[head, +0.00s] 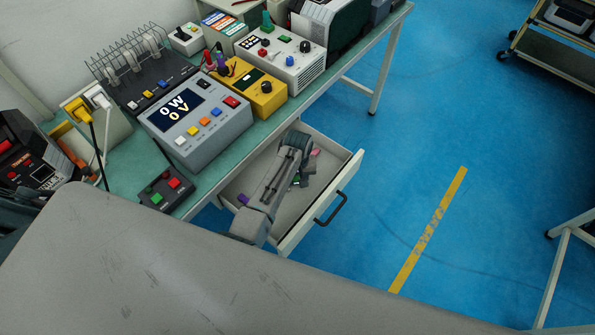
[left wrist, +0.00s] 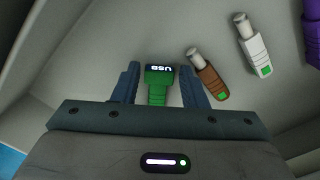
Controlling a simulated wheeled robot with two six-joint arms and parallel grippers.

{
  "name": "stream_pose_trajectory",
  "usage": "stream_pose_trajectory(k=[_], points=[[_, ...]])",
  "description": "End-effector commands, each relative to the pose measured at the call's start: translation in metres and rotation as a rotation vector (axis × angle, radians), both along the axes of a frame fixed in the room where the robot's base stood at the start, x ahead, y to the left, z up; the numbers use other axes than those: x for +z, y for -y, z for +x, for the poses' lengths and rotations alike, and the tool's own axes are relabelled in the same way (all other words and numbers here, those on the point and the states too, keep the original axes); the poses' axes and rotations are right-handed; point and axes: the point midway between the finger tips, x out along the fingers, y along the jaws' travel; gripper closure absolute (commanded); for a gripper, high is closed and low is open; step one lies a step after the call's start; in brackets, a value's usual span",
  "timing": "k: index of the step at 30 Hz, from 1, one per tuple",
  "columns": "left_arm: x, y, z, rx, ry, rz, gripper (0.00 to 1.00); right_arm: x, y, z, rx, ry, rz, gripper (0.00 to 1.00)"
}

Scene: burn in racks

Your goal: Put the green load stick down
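The green load stick (left wrist: 158,92), with a dark end marked USB, lies between the two fingers of my left gripper (left wrist: 159,84) in the left wrist view. The fingers are open, with a narrow gap visible on each side of the stick. In the head view my left arm reaches down into the open drawer (head: 333,193), and the arm hides most of the gripper and the stick. My right gripper is not in view.
A brown stick (left wrist: 208,75) and a white stick (left wrist: 253,47) lie right of the green one; a purple object (left wrist: 313,32) is at the edge. The bench above holds a grey meter (head: 205,130), a yellow box (head: 262,97) and a small button box (head: 167,190).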

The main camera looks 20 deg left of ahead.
Motion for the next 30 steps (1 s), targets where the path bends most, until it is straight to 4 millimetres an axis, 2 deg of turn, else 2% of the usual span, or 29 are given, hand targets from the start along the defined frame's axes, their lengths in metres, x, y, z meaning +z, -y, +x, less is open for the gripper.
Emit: stream_pose_trajectory(k=[5, 12, 16, 21, 30], points=[[0.027, 0.000, 0.001, 0.000, 0.004, -0.001, 0.61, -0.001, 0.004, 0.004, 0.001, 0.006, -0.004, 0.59], [0.080, 0.001, 0.001, 0.000, 0.004, -0.001, 0.61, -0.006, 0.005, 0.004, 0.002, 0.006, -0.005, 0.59], [0.100, 0.001, 0.001, 0.000, 0.003, -0.001, 0.61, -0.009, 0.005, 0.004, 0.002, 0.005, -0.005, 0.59], [0.115, 0.000, 0.001, 0.000, 0.001, 0.000, 0.61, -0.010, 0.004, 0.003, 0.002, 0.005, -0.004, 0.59], [0.118, 0.000, 0.000, 0.000, 0.000, 0.000, 0.61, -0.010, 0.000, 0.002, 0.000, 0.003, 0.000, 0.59]])
